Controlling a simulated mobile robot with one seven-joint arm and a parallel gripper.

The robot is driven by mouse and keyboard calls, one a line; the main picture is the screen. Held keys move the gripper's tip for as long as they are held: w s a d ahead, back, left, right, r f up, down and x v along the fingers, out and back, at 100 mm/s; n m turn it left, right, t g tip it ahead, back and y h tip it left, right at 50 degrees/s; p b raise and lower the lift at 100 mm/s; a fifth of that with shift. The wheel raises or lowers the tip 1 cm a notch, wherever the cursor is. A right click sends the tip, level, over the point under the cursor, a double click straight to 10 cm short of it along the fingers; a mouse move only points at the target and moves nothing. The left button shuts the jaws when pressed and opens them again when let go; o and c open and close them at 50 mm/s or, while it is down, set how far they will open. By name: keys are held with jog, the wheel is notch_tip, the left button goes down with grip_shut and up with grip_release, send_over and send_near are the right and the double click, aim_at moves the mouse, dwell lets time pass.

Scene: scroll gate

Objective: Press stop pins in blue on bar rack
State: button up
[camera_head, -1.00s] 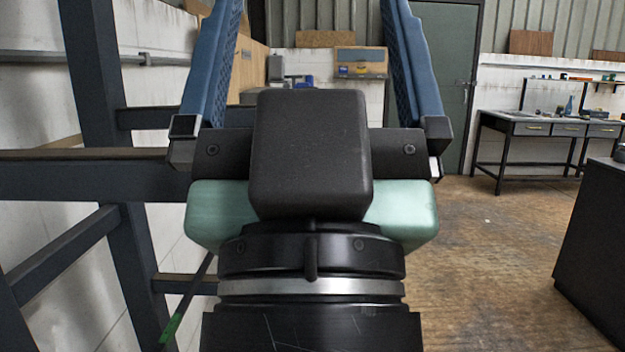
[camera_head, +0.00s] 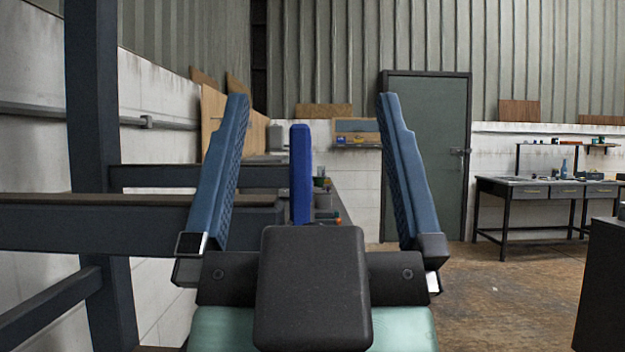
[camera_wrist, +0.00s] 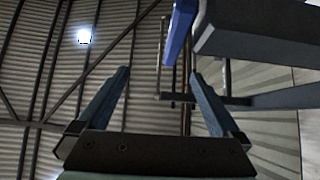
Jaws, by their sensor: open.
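The bar rack (camera_head: 95,225) is a dark steel frame with a post and arms, at the left in the head view; its arms also show at the upper right in the wrist view (camera_wrist: 262,32). A blue upright stop pin (camera_head: 300,175) stands near the end of a rack arm, seen between my fingers in the head view. In the wrist view a blue pin (camera_wrist: 181,28) shows at a rack arm's end, above and beyond my fingertips. My gripper (camera_head: 313,99) is open and empty, its blue fingers spread wide; it also shows in the wrist view (camera_wrist: 159,74). I see no contact with the pin.
A bench with small items (camera_head: 328,205) lies behind the pin, partly hidden. A green door (camera_head: 425,150) and a workbench (camera_head: 545,190) stand at the back right. A dark cabinet (camera_head: 605,290) is at the right edge. The floor between is clear.

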jog(key=shift+w+r, duration=0.1)
jog(key=shift+r, duration=0.05)
jog(key=c, duration=0.4)
jog(key=w+r+g+p, duration=0.1)
jog(key=w+r+p, duration=0.1)
jog(key=p, duration=0.3)
jog(key=w+r+g+p, duration=0.1)
jog(key=w+r+p, duration=0.1)
jog(key=r+p, duration=0.1)
jog(key=shift+p, duration=0.9)
grip_shut()
jog(key=w+r+g+p, duration=0.7)
jog(key=w+r+p, duration=0.2)
jog(key=p, duration=1.8)
jog(key=w+a+f+n+g+h+p, duration=0.35)
jog(key=a+f+g, duration=0.35)
jog(key=f, duration=0.5)
jog(key=s+a+f+n+h, duration=0.1)
jog(key=s+a+n+h, duration=0.3)
jog(key=s+a+h, duration=0.3)
jog(key=shift+a+h, duration=0.55)
jog(key=shift+a, duration=0.2)
